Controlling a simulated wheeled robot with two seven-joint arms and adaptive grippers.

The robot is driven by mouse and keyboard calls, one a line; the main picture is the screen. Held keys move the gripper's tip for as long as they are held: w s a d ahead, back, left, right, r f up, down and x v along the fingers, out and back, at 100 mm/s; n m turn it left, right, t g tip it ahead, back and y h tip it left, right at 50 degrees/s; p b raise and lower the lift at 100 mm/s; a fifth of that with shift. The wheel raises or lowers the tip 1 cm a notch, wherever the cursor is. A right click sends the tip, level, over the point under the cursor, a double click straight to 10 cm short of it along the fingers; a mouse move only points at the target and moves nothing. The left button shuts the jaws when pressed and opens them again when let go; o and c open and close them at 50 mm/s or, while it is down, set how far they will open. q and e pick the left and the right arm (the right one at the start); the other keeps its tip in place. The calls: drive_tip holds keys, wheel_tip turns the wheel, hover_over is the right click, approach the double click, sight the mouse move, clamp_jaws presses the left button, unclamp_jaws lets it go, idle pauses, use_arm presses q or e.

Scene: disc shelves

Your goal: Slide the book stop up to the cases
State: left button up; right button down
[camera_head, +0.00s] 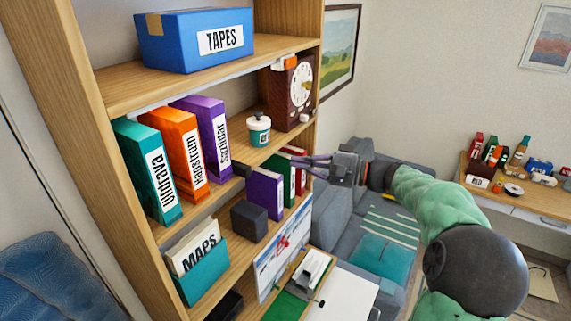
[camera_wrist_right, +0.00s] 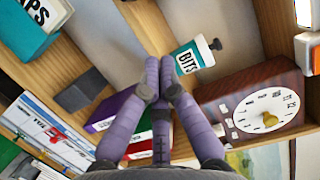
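The book stop looks like a dark grey block (camera_head: 248,221) on the shelf with the cases, left of them; it also shows in the wrist view (camera_wrist_right: 80,90). A purple case (camera_head: 265,193), a green case (camera_head: 286,180) and a red case (camera_head: 299,170) stand upright in a row. A gap shows between block and purple case in the wrist view. My right gripper (camera_head: 305,166) is in front of the cases' right end, its purple fingers (camera_wrist_right: 160,70) together with nothing visible between them. They partly cover the cases. My left gripper is out of view.
A teal MAPS holder (camera_head: 203,272) stands left of the block. The shelf upright (camera_head: 310,205) is close to the cases' right. A board with papers (camera_head: 284,249) is below.

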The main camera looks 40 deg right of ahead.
use_arm(q)
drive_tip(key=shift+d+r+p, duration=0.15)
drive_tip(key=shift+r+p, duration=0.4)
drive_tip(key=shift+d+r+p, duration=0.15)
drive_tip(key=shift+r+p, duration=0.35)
drive_tip(key=shift+p, duration=0.05)
use_arm(e)
drive_tip(key=w+a, duration=0.5)
drive_tip(key=a, duration=0.2)
drive_tip(key=shift+w+a+f, duration=0.3)
drive_tip(key=shift+w+f, duration=0.1)
drive_tip(key=shift+f, duration=0.05)
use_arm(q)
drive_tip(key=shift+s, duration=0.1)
